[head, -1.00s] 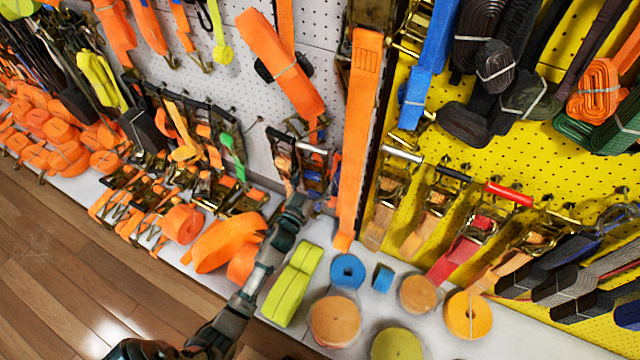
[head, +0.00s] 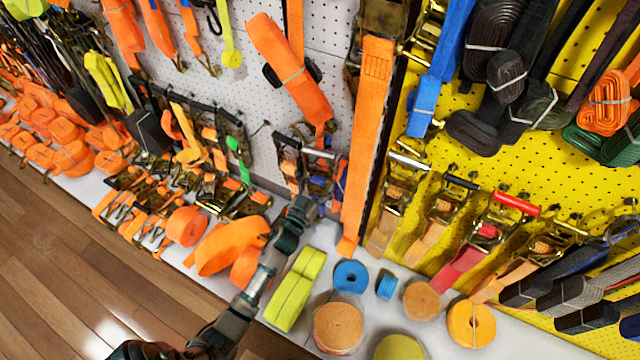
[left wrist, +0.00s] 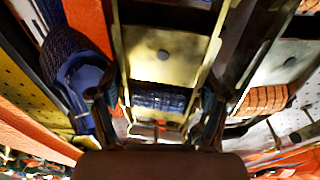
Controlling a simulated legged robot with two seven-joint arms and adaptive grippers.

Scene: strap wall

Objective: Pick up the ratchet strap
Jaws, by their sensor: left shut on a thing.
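The ratchet strap (head: 319,172) hangs low on the white pegboard, with a brass-coloured metal frame, a pale handle bar and dark blue webbing. My left gripper (head: 306,204) reaches up to its lower end from the shelf side. In the left wrist view my left gripper (left wrist: 158,112) has a finger on each side of the ratchet frame (left wrist: 165,55), with the dark blue webbing roll between them. It is shut on the ratchet strap. The exact finger contact is dim and partly hidden. My right gripper is not in view.
Another ratchet with orange webbing (head: 289,158) hangs close on the left. A long orange strap (head: 368,130) hangs close on the right. Rolled straps, including a yellow-green one (head: 296,290) and a blue one (head: 350,275), stand on the white shelf below. Wooden floor (head: 60,260) is clear at lower left.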

